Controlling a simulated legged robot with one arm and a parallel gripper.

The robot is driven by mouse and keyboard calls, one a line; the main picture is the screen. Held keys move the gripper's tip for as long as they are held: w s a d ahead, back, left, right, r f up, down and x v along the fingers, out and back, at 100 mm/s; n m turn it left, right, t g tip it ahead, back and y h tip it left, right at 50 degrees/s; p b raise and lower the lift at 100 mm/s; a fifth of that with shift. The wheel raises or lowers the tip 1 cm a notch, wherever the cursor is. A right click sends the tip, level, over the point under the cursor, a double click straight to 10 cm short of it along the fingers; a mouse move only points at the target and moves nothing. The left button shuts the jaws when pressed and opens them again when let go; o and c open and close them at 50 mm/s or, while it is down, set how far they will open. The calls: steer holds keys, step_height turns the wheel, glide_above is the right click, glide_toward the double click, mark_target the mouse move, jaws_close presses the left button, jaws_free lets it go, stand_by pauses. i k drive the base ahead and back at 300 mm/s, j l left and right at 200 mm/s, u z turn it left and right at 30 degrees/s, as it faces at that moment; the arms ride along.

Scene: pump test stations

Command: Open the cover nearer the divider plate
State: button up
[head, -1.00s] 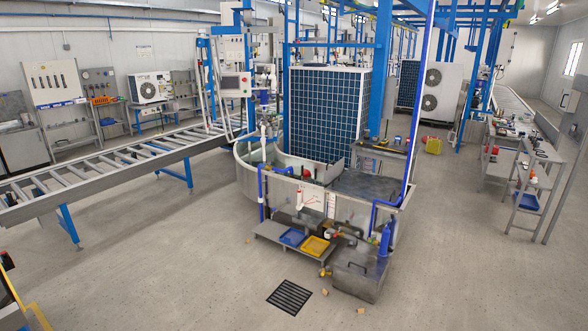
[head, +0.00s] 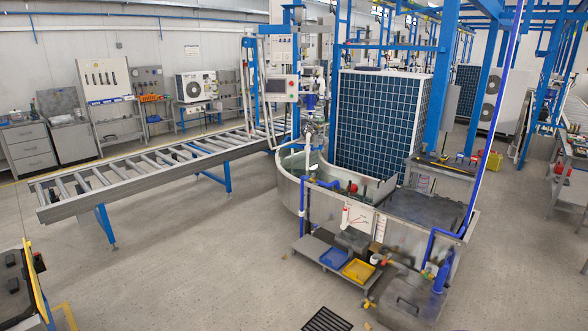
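A steel tank (head: 288,190) with a rounded left end stands right of centre. Its left part is open with water in it. A low upright plate (head: 378,190), which may be the divider plate, stands between this open part and a dark flat top (head: 425,208). The dark top lies level on the right part of the tank and looks closed; I cannot tell whether it is one cover or two. A steel box (head: 412,300) with a handle on its closed lid stands on the floor at the tank's front right. My gripper is not in view.
A low shelf with a blue tray (head: 334,258) and a yellow tray (head: 358,270) juts out before the tank. A floor grate (head: 327,320) lies in front. A roller conveyor (head: 150,172) runs on the left. The floor at front left is mostly clear.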

mark_target(407, 203)
steer(key=i, duration=1.2)
steer(key=i+z, duration=0.15)
steer(key=i, duration=1.05)
steer(key=i+z, duration=0.2)
steer(key=i, duration=0.35)
steer(key=i+j+z, duration=0.15)
steer(key=i, duration=0.45)
steer(key=i+z, duration=0.2)
steer(key=i, duration=0.35)
steer(key=j, duration=0.05)
